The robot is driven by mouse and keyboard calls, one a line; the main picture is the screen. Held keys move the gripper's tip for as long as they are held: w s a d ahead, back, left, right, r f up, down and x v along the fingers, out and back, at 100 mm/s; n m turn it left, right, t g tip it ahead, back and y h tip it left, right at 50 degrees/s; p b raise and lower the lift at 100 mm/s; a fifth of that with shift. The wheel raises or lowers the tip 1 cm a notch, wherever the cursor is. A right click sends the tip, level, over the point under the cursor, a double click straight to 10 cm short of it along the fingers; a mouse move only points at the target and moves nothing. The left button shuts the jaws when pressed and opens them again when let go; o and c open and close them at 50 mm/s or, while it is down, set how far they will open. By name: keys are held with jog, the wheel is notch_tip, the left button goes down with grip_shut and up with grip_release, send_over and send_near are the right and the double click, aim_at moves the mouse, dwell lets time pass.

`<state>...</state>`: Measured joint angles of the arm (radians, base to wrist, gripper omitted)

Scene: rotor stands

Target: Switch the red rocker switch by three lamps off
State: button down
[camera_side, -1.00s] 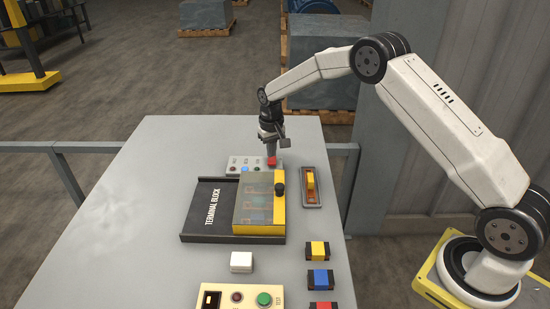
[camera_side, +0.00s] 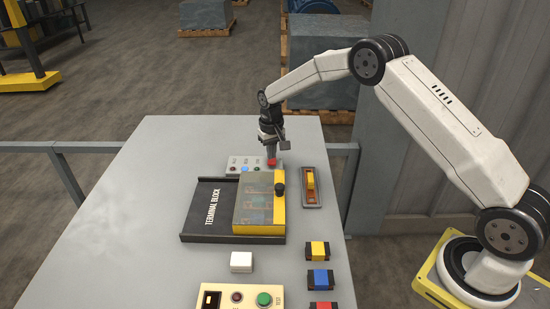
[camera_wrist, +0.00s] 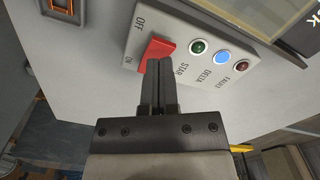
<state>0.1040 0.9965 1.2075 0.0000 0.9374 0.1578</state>
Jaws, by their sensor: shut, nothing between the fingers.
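The red rocker switch (camera_wrist: 157,53) sits on a light grey panel marked OFF and ON in the wrist view. It also shows in the side view (camera_side: 272,162), just under the fingertips. Three lamps are beside it: a green one (camera_wrist: 198,47), a lit blue one (camera_wrist: 222,58) and a dark red one (camera_wrist: 238,67). My gripper (camera_wrist: 163,63) is shut and empty, its fingertips over or against the rocker and hiding part of it. Whether they touch it I cannot tell. In the side view my gripper (camera_side: 271,153) points down at the panel's right end.
A terminal block with a clear yellow-edged cover (camera_side: 258,205) stands in front of the panel. An orange lever switch (camera_side: 311,186) is to its right. A white block (camera_side: 241,262), coloured blocks (camera_side: 319,278) and a beige button box (camera_side: 240,297) are nearer. The table's left side is clear.

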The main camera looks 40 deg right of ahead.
aim_at(273, 164)
jog(key=shift+f, duration=1)
dwell(0.9)
jog(key=shift+r, duration=3.5)
jog(key=shift+s+a+r, duration=0.25)
jog(key=shift+s+r, duration=0.1)
jog(key=shift+s, duration=0.15)
jog(key=s+a+r+n+t, duration=0.1)
jog(key=s+a, duration=0.1)
jog(key=s, duration=1.2)
jog(key=s+a+r+n+t, duration=0.1)
jog(key=s+a+n, duration=0.1)
jog(key=s, duration=1.2)
jog(key=shift+a+r+t, duration=0.25)
jog(key=shift+a+t, duration=0.05)
jog(key=shift+a, duration=0.45)
